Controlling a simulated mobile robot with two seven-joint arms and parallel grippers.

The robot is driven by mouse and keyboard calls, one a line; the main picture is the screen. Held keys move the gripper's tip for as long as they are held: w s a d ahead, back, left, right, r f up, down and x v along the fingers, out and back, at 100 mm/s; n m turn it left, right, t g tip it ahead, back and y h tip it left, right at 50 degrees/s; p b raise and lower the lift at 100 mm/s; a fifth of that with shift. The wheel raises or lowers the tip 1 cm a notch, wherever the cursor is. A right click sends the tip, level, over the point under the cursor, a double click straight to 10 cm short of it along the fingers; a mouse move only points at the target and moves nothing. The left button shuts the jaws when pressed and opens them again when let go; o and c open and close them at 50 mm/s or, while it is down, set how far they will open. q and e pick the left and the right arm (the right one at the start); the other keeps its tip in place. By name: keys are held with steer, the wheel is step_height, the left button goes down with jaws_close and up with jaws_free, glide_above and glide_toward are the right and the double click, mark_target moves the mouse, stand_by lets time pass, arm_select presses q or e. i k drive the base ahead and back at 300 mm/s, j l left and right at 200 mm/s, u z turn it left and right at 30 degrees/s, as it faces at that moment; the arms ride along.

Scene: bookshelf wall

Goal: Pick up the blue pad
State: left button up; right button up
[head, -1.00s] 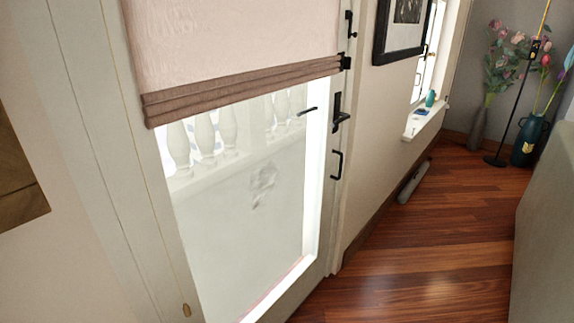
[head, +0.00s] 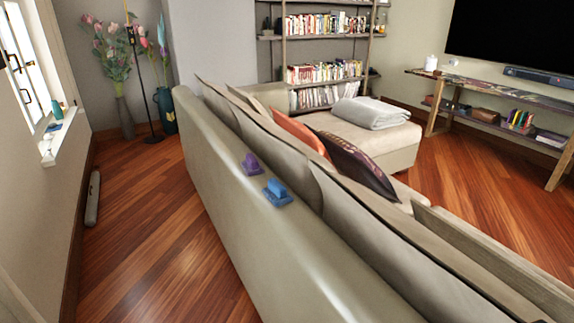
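A blue pad (head: 277,193) with a raised block on top rests on the top of the sofa's back (head: 235,190). A purple pad (head: 252,164) of similar shape sits just beyond it on the same ledge, apart from it. A small flat blue thing (head: 54,127) also lies on the windowsill at the left, too small to make out. Neither of my grippers shows in the head view.
The wooden floor (head: 150,235) is clear between sofa and left wall, except a long grey object (head: 93,198) by the wall. Vases with flowers (head: 166,108) stand at the far end. A bookshelf (head: 325,75) and TV table (head: 500,88) stand beyond the sofa.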

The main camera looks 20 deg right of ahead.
mark_target(276, 193)
steer(key=z, duration=0.6)
steer(key=i+z, duration=0.15)
steer(key=i, duration=0.7)
steer(key=i+j+z, duration=0.15)
steer(key=i, duration=0.7)
steer(key=l, duration=0.1)
